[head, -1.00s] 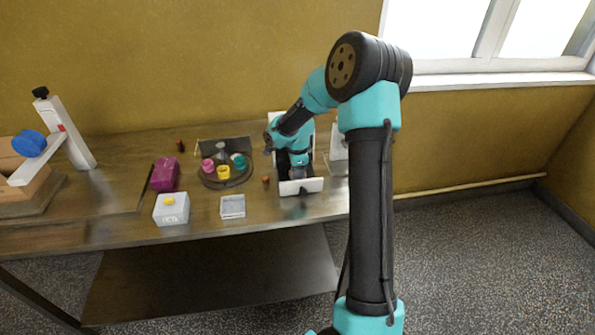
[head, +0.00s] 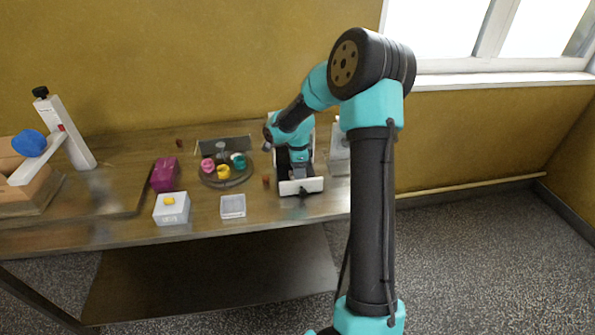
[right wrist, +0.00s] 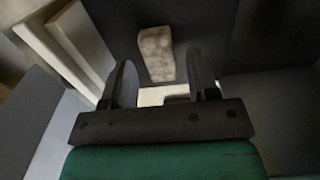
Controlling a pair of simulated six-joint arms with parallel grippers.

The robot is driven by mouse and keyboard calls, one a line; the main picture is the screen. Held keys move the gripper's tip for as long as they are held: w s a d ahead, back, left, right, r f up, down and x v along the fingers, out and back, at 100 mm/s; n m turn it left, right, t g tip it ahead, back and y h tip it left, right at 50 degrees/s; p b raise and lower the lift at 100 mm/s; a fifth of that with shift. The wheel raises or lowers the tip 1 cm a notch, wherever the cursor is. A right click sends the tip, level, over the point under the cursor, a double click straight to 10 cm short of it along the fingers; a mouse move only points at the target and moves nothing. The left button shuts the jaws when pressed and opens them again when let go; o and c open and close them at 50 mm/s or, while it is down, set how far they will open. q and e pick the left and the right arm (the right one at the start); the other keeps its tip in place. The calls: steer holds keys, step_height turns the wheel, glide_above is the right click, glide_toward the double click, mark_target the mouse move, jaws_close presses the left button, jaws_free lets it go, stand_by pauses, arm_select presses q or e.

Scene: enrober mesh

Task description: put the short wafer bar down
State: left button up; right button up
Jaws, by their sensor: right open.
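The short wafer bar (right wrist: 157,52) is a pale, mottled brown block. In the right wrist view it lies on a dark surface just beyond my right fingertips. My right gripper (right wrist: 160,82) is open, with one finger on each side of a clear gap. The bar appears apart from both fingers. In the head view my right gripper reaches down into the white-ended enrober (head: 300,187), and my wrist hides the bar there. My left gripper is not in view.
Left of the enrober are a round dark tray (head: 240,181) with several coloured cups, a clear square dish (head: 233,206), a white box (head: 171,208) and a magenta block (head: 164,175). Pale enrober walls (right wrist: 65,45) stand close left of my right gripper.

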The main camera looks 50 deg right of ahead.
step_height(320, 180, up, 11)
stand_by(0.3)
steer(key=shift+f, duration=0.15)
stand_by(0.3)
